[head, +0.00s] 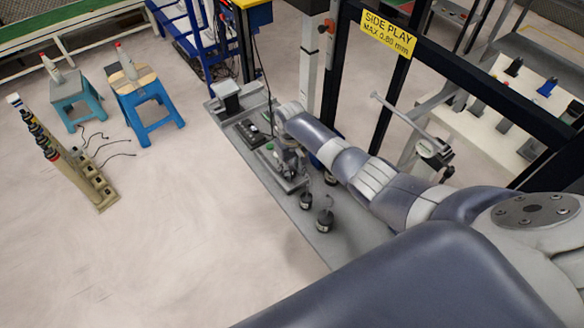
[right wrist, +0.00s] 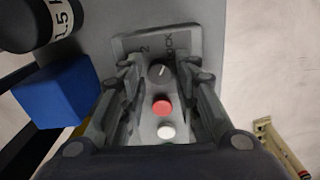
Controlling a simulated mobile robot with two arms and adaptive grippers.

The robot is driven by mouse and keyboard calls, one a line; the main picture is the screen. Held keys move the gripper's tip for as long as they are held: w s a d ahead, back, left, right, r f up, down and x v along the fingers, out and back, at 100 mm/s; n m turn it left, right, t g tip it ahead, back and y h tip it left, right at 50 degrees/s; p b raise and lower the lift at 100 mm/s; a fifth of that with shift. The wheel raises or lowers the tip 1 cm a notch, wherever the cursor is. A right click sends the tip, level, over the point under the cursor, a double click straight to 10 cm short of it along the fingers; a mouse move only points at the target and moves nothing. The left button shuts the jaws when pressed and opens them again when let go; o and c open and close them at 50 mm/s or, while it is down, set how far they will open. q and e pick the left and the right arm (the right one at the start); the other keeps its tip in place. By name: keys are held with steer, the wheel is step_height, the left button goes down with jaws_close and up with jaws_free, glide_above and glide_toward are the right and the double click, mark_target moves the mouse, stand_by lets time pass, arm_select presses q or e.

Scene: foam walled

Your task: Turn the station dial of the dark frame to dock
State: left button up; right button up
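The station dial (right wrist: 160,72) is a dark round knob on a grey control panel (right wrist: 190,45) in the right wrist view. A small pale mark shows on its upper right side. The panel has the label DOCK above the dial to the right and a "2" above to the left. A red button (right wrist: 162,106) and a white button (right wrist: 166,131) sit below the dial. My right gripper (right wrist: 162,78) is open, with its fingers either side of the dial; contact is unclear. In the head view my right gripper (head: 290,165) is over the grey bench. My left gripper is not in view.
The dark frame (head: 340,60) with a yellow sign (head: 388,33) rises behind my arm. Dark weights (head: 325,220) stand on the bench (head: 325,245). A blue block (right wrist: 58,92) lies beside the panel. Blue stools (head: 148,108) stand on open floor at left.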

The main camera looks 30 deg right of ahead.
step_height(320, 180, up, 12)
stand_by(0.6)
steer(key=shift+a, duration=0.15)
stand_by(0.3)
